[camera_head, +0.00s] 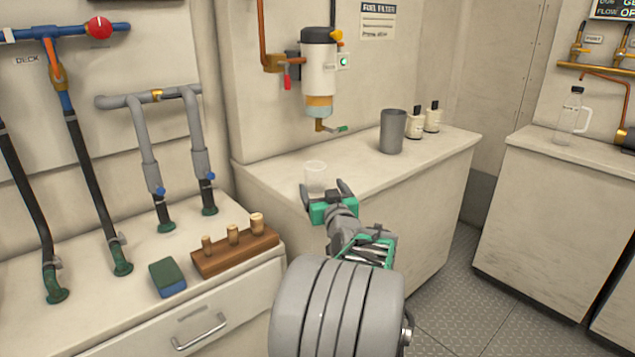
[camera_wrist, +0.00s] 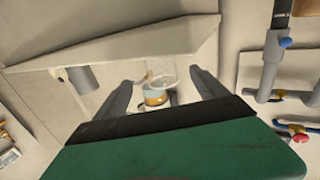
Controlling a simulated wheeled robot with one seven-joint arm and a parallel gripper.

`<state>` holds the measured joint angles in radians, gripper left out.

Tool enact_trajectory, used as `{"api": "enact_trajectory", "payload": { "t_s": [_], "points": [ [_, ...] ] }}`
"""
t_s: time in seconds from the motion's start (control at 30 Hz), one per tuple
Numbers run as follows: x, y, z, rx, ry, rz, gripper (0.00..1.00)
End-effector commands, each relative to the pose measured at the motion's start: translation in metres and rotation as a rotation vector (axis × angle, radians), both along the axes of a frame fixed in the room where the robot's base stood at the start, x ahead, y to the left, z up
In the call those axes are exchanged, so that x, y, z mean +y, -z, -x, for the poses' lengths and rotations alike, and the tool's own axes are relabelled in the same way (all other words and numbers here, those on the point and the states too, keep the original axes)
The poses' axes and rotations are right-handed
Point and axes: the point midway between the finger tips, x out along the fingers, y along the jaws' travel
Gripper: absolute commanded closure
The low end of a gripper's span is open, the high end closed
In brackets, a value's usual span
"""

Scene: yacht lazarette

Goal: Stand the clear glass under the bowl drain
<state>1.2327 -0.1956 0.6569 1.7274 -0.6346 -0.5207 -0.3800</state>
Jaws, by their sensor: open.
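The clear glass (camera_head: 315,176) stands upright near the front edge of the middle counter. My gripper (camera_head: 325,188) is open just in front of it, fingers pointing toward it. In the wrist view the glass (camera_wrist: 178,72) shows faintly between the fingertips (camera_wrist: 165,82); I cannot tell whether a finger touches it. The fuel filter (camera_head: 318,62) hangs on the wall behind, with its amber and clear bowl (camera_head: 319,106) at the bottom. The bowl drain (camera_head: 321,125) is a brass fitting with a green lever. The counter below the drain is bare.
A grey cup (camera_head: 392,131) and two small bottles (camera_head: 414,124) stand to the right on the counter (camera_head: 360,178). A wooden block with pegs (camera_head: 235,254) and a sponge (camera_head: 168,277) lie on the left cabinet.

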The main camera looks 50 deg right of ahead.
Motion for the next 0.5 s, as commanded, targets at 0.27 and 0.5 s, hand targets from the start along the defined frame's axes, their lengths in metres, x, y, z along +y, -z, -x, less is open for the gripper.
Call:
{"api": "enact_trajectory", "payload": {
  "t_s": [0.27, 0.5],
  "points": [
    [0.011, -0.037, 0.007, -0.021, 0.007, 0.12, 0.17],
    [0.004, -0.017, -0.005, 0.001, -0.001, -0.002, 0.17]
  ]
}}
